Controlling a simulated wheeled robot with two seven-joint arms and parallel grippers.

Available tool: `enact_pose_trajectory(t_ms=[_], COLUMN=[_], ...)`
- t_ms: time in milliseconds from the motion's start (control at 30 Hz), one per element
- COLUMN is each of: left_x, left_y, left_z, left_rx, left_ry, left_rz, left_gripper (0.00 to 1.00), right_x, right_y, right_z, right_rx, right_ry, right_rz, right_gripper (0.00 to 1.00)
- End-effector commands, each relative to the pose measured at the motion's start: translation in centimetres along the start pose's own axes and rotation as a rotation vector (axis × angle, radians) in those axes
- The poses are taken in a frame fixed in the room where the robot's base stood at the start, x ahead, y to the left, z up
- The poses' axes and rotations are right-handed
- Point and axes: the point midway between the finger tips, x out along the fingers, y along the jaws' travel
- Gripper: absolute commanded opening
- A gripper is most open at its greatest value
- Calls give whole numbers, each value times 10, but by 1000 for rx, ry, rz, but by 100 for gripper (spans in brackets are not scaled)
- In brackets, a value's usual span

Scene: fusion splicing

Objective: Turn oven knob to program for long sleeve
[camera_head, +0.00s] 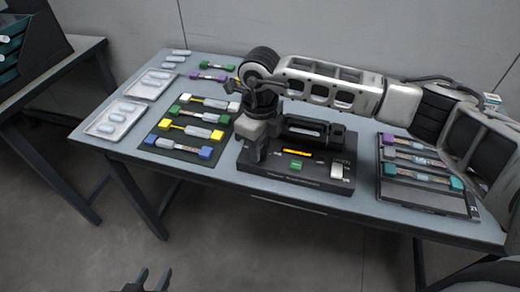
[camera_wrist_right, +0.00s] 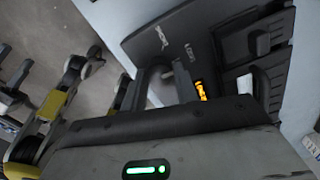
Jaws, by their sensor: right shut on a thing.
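The black oven device (camera_head: 300,180) stands at the middle of the table. It has a lit orange display (camera_head: 298,154), a green block (camera_head: 296,166) and a white switch-like part (camera_head: 337,171). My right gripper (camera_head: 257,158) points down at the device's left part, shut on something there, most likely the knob. The knob itself is hidden by the gripper. In the right wrist view the fingers (camera_wrist_right: 166,88) reach down to the device, and the orange display (camera_wrist_right: 201,90) shows beside them. My left gripper (camera_head: 152,279) is open and empty, low in front of the table.
A dark mat (camera_head: 158,149) with several coloured-end holders lies left of the device. White trays (camera_head: 93,128) lie at the table's left edge. A dark tray (camera_head: 425,200) with coloured-end sleeves is on the right. My right arm spans above the table's back right.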

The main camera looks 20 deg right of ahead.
Motion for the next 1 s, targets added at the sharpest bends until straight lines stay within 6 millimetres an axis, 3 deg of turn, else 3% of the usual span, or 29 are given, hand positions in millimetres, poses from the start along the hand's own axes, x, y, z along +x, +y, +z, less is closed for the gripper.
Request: enact_pose_trajectory(t_ms=[733,767,800,833,1000], left_x=[3,3,3,3,3], left_y=[2,2,2,2,2], left_z=[-3,-3,-3,-3,-2], left_rx=[-25,-25,-24,-24,-24], left_ry=[18,18,18,18,18], left_rz=[3,3,3,3,3], left_gripper=[36,36,36,36,36], right_x=[-2,-2,-2,-2,-1], right_y=[-1,-1,-1,-1,-1], right_z=[1,1,1,1,1], right_rx=[-85,-85,-84,-84,-85], right_ry=[-5,-5,-5,-5,-3], right_rz=[-3,-3,-3,-2,-1], right_gripper=[7,35,46,51,51])
